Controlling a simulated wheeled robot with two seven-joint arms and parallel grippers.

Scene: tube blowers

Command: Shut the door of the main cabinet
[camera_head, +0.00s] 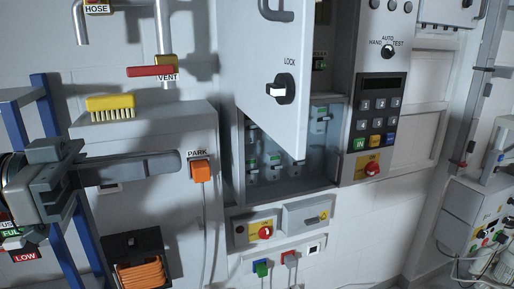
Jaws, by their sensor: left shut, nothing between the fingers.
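The main cabinet (239,180) stands in the middle of the view with its white door (257,62) standing open. The door carries a dark LOCK knob (281,89) and a grey handle (277,10) near the top edge. Behind the door, the cabinet's inside shows several small breakers. My left gripper (174,164) comes in from the left, its fingers shut and empty. It appears left of the door and lower, apart from it, with the tip near the orange PARK plug. My right gripper is not in view.
A yellow brush (110,103) lies on a grey box (204,131) left of the cabinet, below the red VENT lever (150,71). The orange PARK plug (201,171) sticks out from the box. A keypad panel (378,110) adjoins the cabinet's right side.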

